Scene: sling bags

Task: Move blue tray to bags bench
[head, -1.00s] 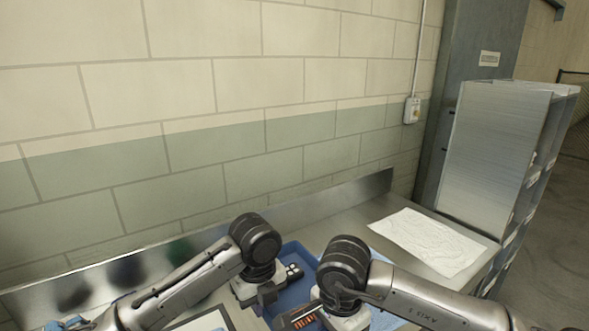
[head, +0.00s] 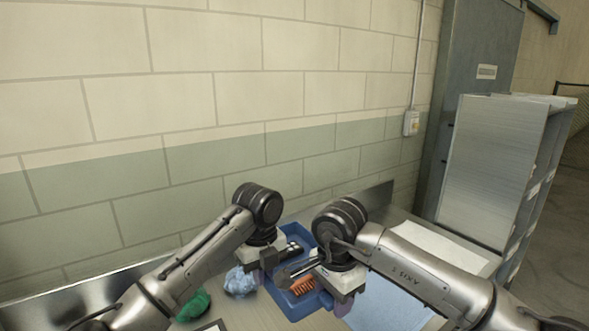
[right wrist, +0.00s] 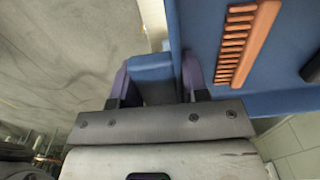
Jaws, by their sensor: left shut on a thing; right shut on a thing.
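The blue tray (head: 292,307) is in the lower middle of the head view, between my two arms. An orange comb-like brush (head: 303,287) and a dark item (head: 292,250) lie in it. My left gripper (head: 260,277) is shut on the tray's left side; its fingertips are partly hidden. My right gripper (head: 343,304) is shut on the right side. In the right wrist view, the purple fingers of my right gripper (right wrist: 155,80) straddle a blue part at the tray's edge, with the brush (right wrist: 245,45) beside it. The height of the tray above the bench is hard to judge.
A metal bench (head: 250,312) runs along the block wall. A blue cloth (head: 240,282) and a green cloth (head: 194,306) lie left of the tray. A light blue mat (head: 385,306) and a white sheet (head: 440,243) lie right. A grey shelf unit (head: 490,165) stands beyond.

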